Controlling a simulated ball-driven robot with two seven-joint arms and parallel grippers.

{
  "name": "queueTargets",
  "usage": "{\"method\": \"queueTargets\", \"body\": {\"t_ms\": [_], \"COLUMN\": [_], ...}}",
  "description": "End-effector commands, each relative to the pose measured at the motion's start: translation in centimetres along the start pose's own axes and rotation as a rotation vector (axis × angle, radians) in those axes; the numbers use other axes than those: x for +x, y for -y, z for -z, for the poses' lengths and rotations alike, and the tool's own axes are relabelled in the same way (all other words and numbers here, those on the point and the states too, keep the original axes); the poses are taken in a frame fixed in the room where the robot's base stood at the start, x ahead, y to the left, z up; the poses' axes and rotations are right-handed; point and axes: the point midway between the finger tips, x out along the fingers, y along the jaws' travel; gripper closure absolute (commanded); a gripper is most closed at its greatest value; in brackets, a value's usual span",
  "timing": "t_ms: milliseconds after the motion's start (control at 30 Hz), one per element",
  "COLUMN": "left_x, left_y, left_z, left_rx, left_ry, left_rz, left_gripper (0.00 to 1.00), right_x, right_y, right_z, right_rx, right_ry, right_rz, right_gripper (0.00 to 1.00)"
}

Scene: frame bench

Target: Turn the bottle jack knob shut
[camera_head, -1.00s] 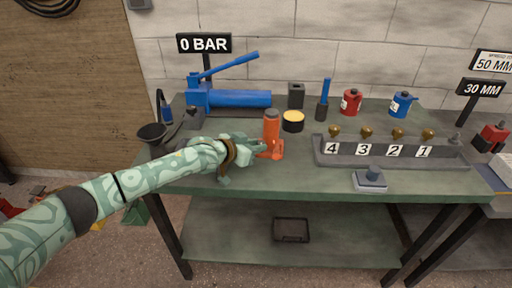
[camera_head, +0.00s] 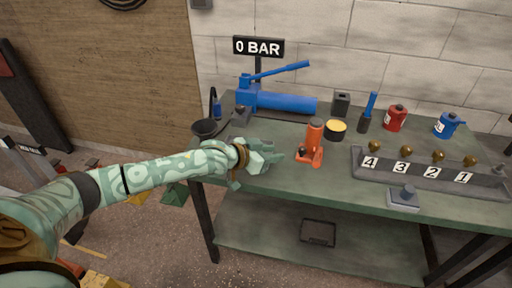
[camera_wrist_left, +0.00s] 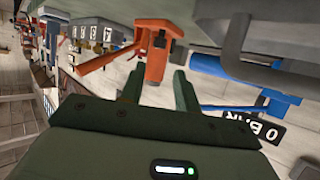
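The orange bottle jack (camera_head: 314,137) stands upright on the green bench, with a grey top and a flat orange foot. My right gripper is not in view.
A blue hand pump (camera_head: 285,103) lies behind the jack under a 0 BAR sign (camera_head: 258,46). A yellow-topped black tin (camera_head: 336,130) stands close to the jack's right. A grey rail (camera_head: 420,177) numbered 4 to 1 lies farther right. A dark funnel (camera_head: 208,128) stands at the left.

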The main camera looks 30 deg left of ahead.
Motion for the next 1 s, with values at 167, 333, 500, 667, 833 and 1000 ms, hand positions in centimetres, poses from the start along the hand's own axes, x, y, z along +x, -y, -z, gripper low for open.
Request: {"method": "queueTargets", "body": {"t_ms": [167, 333, 500, 667, 833, 1000], "left_x": [-3.9, -5.3, -5.5, -5.5, -5.5, -5.5], "left_y": [0.0, 0.0, 0.0, 0.0, 0.0, 0.0], "left_z": [0.2, 0.0, -0.1, -0.1, -0.1, -0.1], "left_rx": [0.001, 0.0, -0.001, -0.001, -0.001, -0.001], "left_ry": [0.001, 0.001, 0.0, 0.001, 0.001, 0.001], "left_rz": [0.001, 0.0, -0.001, -0.001, -0.001, 0.0], "left_gripper": [0.68, 0.68, 0.68, 0.68, 0.68, 0.68], "right_x": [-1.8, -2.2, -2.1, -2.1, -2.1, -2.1], "right_y": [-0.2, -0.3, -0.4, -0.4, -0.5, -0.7], "right_z": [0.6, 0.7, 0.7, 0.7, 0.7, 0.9], "right_rx": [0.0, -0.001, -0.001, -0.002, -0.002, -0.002], "right_ry": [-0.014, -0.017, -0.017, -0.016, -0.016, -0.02], "right_rz": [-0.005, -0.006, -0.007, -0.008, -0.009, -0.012], "right_gripper": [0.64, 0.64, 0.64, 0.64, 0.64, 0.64]}}
